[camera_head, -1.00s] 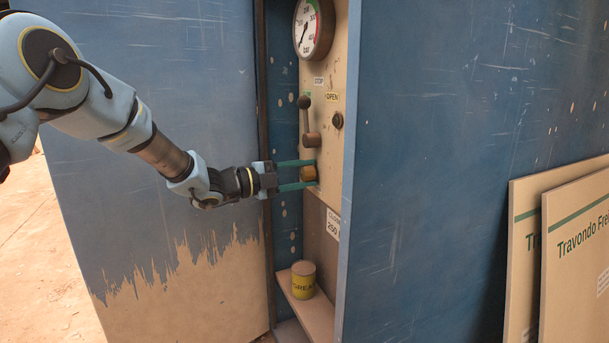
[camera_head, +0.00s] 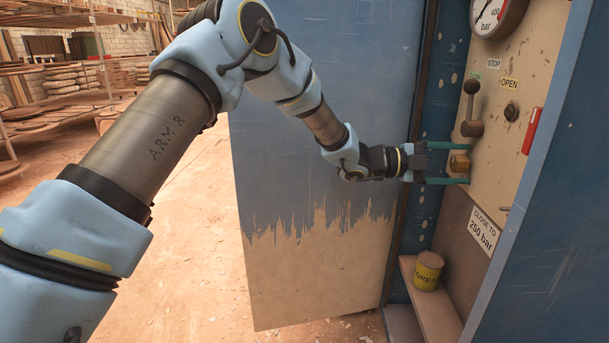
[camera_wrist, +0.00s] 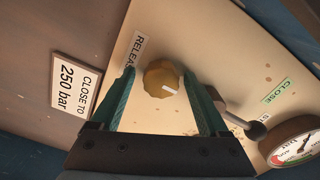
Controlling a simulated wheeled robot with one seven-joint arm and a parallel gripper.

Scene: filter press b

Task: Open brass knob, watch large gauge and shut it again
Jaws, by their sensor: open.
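The brass knob (camera_head: 460,163) sits on the cream panel inside the blue cabinet. In the wrist view the knob (camera_wrist: 163,78) has a lobed rim and a white pointer mark, aimed toward the lower right of the picture. My gripper (camera_head: 458,163) is open, with its green fingers on either side of the knob; in the wrist view small gaps seem to show, and I cannot tell whether either finger touches it. The large gauge (camera_head: 497,12) is cut off at the top of the head view. In the wrist view the gauge (camera_wrist: 298,147) is partly cut off, with its needle visible.
A lever (camera_head: 472,108) with a dark ball stands just above the knob. A red handle (camera_head: 531,130) is at the right. A "CLOSE TO 250 bar" sign (camera_head: 482,231) is below. A grease tin (camera_head: 428,270) stands on the shelf (camera_head: 440,313). The open blue door (camera_head: 320,180) is behind my arm.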

